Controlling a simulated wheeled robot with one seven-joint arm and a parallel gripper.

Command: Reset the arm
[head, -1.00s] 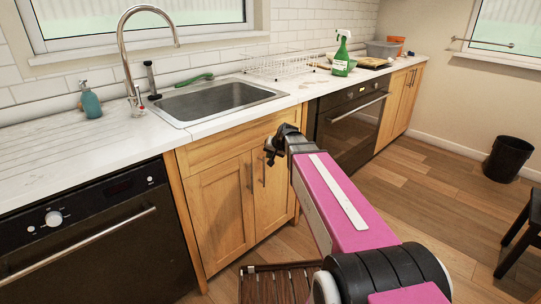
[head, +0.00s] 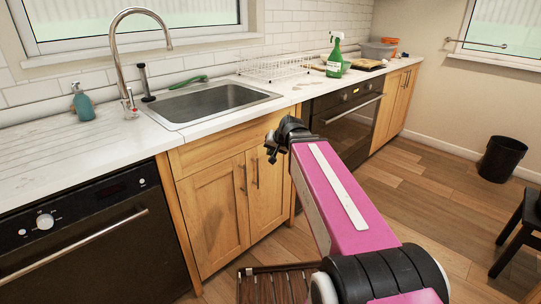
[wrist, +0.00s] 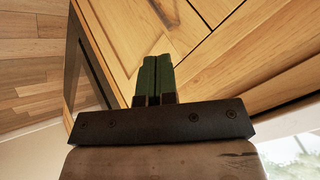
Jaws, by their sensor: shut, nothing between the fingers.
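My gripper (head: 272,152) is at the end of my pink arm, in front of the wooden cabinet doors under the sink. In the wrist view its two dark green fingers (wrist: 154,78) are together, with nothing between them. Behind them in that view are the cabinet's wooden panels (wrist: 215,55), seen at a tilt. In the head view my gripper is small and partly hidden by my arm.
A sink (head: 222,101) is set in the white worktop (head: 55,146). A blue bottle (head: 83,102) and a green spray bottle (head: 335,58) stand on it. An oven (head: 345,115), a slatted wooden item (head: 276,284), a black bin (head: 503,158) and a dark stool (head: 526,225) are around. Open floor lies right of my arm.

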